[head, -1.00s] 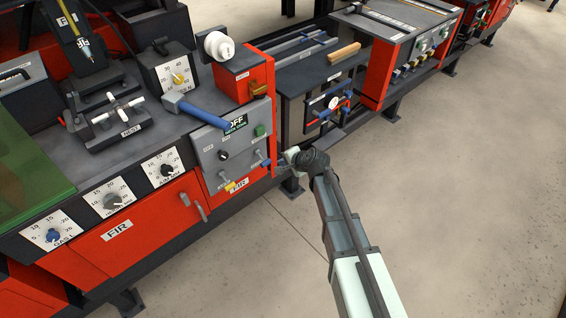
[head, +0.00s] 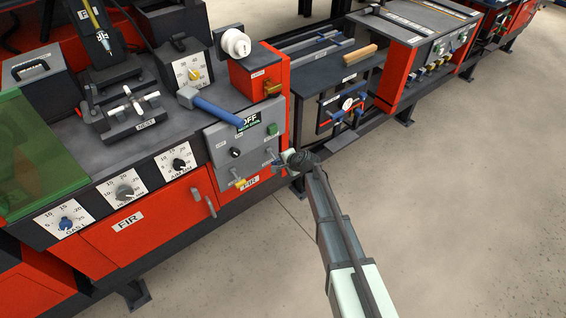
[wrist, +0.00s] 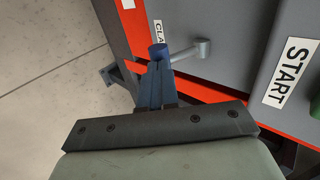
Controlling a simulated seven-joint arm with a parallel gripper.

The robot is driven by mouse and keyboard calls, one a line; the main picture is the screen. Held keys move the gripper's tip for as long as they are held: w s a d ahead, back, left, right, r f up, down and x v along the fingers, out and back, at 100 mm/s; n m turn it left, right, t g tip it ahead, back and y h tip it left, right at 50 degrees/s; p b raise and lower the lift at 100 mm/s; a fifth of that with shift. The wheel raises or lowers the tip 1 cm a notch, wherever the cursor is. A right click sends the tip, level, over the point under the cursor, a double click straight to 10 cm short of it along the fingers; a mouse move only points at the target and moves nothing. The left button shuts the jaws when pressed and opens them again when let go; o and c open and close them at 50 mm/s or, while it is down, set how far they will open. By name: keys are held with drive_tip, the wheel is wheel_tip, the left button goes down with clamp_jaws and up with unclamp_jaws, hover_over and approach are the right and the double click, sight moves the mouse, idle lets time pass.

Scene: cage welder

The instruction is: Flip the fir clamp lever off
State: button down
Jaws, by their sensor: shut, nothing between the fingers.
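In the head view my gripper (head: 284,160) is just right of the lever, partly hidden by my wrist.
A yellow-tipped lever (head: 239,182) sits lower left on the panel. A green button (head: 272,130), a black knob (head: 235,152) and an OFF display (head: 247,121) are above. A large blue-handled lever (head: 212,106) lies over the bench edge. Open floor (head: 450,210) lies to the right.

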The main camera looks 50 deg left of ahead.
drive_tip(key=shift+f, duration=0.1)
drive_tip(key=shift+a+f, duration=0.2)
drive_tip(key=shift+f, duration=0.35)
drive_tip(key=shift+a+f, duration=0.2)
drive_tip(key=shift+f, duration=0.3)
drive_tip(key=shift+a+r, duration=0.15)
drive_tip(key=d+f+v, duration=0.1)
drive_tip(key=v, duration=1.3)
drive_tip(key=shift+d, duration=0.55)
drive_tip(key=shift+f+n, duration=0.1)
drive_tip(key=shift+n, duration=0.2)
